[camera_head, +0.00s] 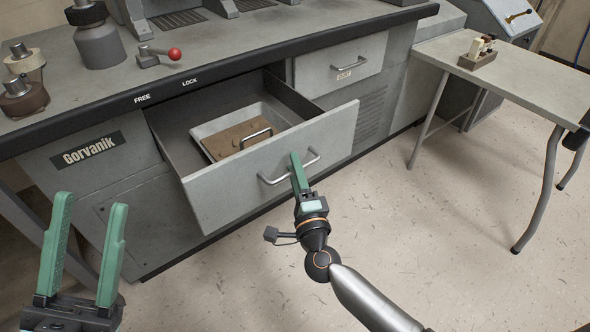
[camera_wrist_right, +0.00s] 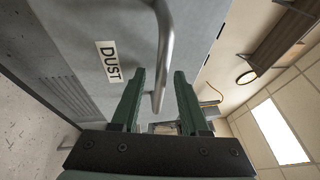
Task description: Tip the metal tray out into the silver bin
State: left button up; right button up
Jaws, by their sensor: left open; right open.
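My right gripper (camera_head: 296,158) is at the drawer's bar handle (camera_head: 273,181), in front of the drawer face. In the right wrist view its fingers (camera_wrist_right: 159,74) are apart, with the bar handle (camera_wrist_right: 166,40) between them. My left gripper (camera_head: 91,202) is open and empty at the lower left, well away from the tray. I see no silver bin in either view.
The drawer (camera_head: 235,191) juts from the grey bench (camera_head: 235,45). The bench top holds a red-knobbed lever (camera_head: 160,54) and several containers. The floor (camera_head: 440,230) between is clear.

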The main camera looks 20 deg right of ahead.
grip_shut()
dwell(1.3)
